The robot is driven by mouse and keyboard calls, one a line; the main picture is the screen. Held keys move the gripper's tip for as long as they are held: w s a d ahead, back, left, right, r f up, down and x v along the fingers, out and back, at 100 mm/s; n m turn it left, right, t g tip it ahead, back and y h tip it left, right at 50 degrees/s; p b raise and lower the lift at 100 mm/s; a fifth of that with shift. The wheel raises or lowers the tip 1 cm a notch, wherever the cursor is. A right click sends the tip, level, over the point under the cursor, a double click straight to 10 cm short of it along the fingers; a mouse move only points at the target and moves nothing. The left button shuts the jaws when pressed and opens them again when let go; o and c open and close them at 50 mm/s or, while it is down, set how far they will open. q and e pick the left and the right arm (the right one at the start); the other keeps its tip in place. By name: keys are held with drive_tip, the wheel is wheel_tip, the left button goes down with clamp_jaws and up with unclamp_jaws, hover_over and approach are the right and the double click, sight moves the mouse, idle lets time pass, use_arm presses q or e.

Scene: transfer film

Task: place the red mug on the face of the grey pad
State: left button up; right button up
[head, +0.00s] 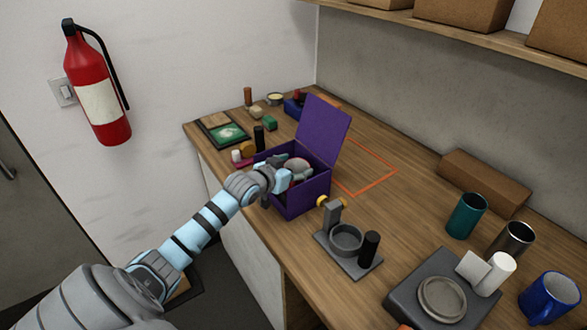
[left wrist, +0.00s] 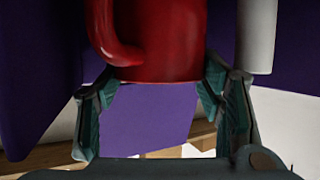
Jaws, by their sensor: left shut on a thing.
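The red mug (left wrist: 165,40) fills the upper middle of the left wrist view, its handle on the left. My left gripper (left wrist: 160,100) has its fingers on both sides of the mug and is shut on it. In the head view my left gripper (head: 283,180) is at the open purple box (head: 300,202); the mug is mostly hidden there. A dark grey slab with a round light grey disc (head: 443,298), which looks like the grey pad, lies at the front right of the counter, well away from the gripper. My right gripper is not in view.
The purple box has its lid (head: 323,130) raised. A small stand with a grey cup (head: 346,240) is between box and slab.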

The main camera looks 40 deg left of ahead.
use_arm(q)
drive_tip(key=o, duration=1.7)
drive_tip(key=shift+c, duration=0.2)
drive_tip(key=shift+r, duration=0.1)
drive_tip(key=p+v, duration=0.5)
drive_tip(key=v, duration=0.7)
